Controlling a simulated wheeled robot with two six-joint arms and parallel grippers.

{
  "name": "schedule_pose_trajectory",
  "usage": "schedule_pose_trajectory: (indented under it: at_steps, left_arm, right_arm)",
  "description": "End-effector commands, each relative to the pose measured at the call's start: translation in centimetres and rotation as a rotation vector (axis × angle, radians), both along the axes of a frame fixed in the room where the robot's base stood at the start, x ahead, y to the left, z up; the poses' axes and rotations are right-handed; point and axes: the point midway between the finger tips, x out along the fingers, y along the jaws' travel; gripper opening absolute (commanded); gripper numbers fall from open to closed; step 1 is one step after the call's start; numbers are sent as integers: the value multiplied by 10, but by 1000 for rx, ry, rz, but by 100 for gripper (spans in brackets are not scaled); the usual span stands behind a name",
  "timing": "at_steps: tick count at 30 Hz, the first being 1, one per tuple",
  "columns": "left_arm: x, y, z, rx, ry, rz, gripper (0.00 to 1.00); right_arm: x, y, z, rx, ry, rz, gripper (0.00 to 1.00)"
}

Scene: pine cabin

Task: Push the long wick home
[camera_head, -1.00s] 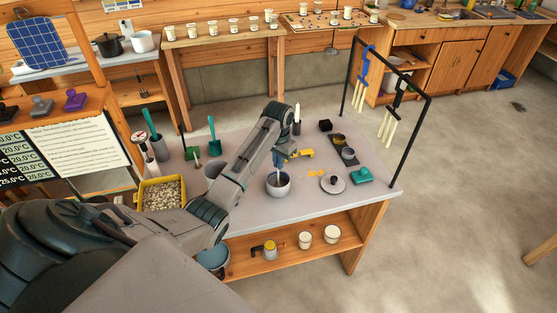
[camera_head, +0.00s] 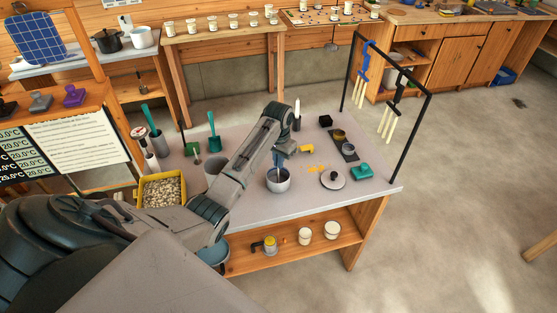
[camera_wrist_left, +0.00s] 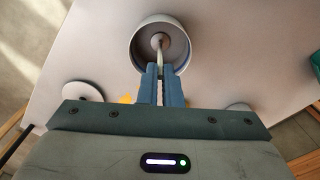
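A grey-white round cup (camera_head: 278,187) stands near the front of the grey table. My left gripper (camera_head: 279,167) points down into its mouth. In the left wrist view, the two blue fingers (camera_wrist_left: 160,88) are close together on a thin pale rod, seemingly the long wick (camera_wrist_left: 160,60). Its far end meets a small round greyish piece inside the cup (camera_wrist_left: 137,50), near the middle of the cup's opening. I cannot tell how far that end is from the cup's floor. My right gripper is not in view.
A round lid with a knob (camera_head: 333,180) and a teal block (camera_head: 362,172) lie right of the cup. Yellow pieces (camera_head: 306,149) lie behind it. A yellow bin of pale pellets (camera_head: 162,205) is at left. A black rack (camera_head: 413,135) with hanging wicks edges the table's right side.

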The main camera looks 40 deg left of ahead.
Motion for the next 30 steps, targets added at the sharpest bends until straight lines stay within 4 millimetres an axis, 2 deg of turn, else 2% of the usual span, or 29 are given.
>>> schedule_pose_trajectory:
  at_steps: [1, 4, 5, 13, 17, 20, 24, 27, 30]
  left_arm:
    - [0, 0, 0, 0, 0, 0, 9]
    - [0, 0, 0, 0, 0, 0, 28]
    - [0, 0, 0, 0, 0, 0, 30]
    - [0, 0, 1, 0, -1, 0, 30]
    - [1, 0, 9, 1, -4, 0, 30]
    - [1, 0, 24, 2, -6, 0, 30]
    - [2, 1, 55, 2, -7, -1, 30]
    - [1, 1, 83, 2, -4, 0, 30]
    - [0, 0, 98, 0, 0, 0, 30]
  right_arm:
    - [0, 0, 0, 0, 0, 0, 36]
    - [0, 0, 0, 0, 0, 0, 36]
    - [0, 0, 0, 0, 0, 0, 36]
    - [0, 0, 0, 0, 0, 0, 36]
    - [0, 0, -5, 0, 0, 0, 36]
    - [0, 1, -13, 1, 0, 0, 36]
    - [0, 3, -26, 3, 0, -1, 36]
    - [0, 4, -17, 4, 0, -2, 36]
    - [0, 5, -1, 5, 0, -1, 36]
